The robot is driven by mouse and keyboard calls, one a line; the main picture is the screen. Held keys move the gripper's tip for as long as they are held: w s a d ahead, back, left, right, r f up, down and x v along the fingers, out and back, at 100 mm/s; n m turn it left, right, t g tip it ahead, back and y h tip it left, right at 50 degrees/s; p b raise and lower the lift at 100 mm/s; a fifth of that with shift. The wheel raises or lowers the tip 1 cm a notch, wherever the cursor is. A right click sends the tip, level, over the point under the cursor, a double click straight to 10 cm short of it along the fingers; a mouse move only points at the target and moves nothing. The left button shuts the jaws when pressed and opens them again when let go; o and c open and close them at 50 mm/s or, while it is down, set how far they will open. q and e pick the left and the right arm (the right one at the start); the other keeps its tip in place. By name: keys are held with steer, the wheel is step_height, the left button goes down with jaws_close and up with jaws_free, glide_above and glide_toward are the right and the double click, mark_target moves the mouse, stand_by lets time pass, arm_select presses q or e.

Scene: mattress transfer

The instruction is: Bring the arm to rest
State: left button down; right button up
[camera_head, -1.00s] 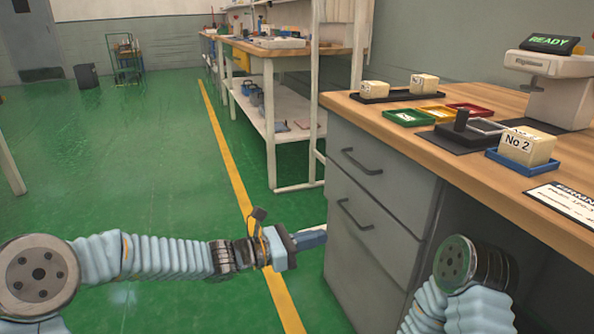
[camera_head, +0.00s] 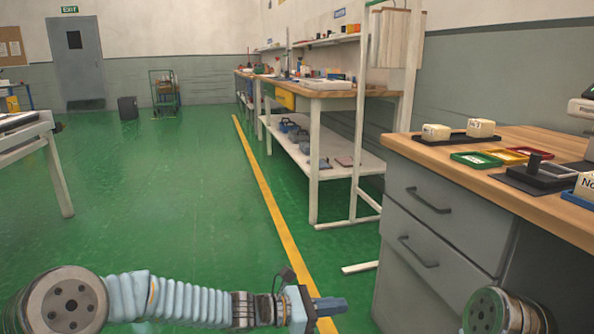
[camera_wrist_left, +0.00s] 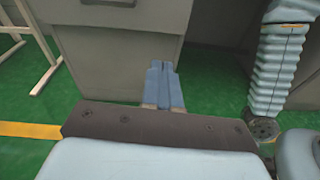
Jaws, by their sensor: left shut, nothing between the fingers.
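My left arm reaches in from the left along the bottom of the head view. Its gripper (camera_head: 330,306) is over the green floor, left of the grey drawer cabinet. In the left wrist view the two blue fingers of the left gripper (camera_wrist_left: 165,85) lie together, with nothing between them, in front of the grey cabinet (camera_wrist_left: 120,45). Part of my right arm shows at the bottom right of the head view, and a ribbed arm section shows at the right of the wrist view. The right gripper is out of sight.
The wooden-topped cabinet (camera_head: 440,205) stands at the right with trays and blocks on it. A white shelf bench (camera_head: 315,150) stands behind it. Another bench (camera_head: 58,170) is at the left edge. Green floor with a yellow line (camera_head: 265,190) lies open between.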

arm_select(q)
steer(key=s+a+f+m+g+y+p, duration=0.2)
steer(key=s+a+f+m+y, duration=0.15)
steer(key=f, duration=0.45)
steer(key=s+a+f+m+g+y+p, duration=0.1)
steer(key=s+a+f+m+y+p, duration=0.15)
steer(key=s+a+f, duration=0.4)
steer(key=s+a+f+m+y+p, duration=0.5)
steer(key=s+a+f+m, duration=0.4)
steer(key=s+m, duration=0.3)
steer(key=shift+s+a+f+y+p, duration=0.25)
steer(key=shift+a+f+y+p, duration=0.05)
steer(key=shift+a+f+p, duration=0.1)
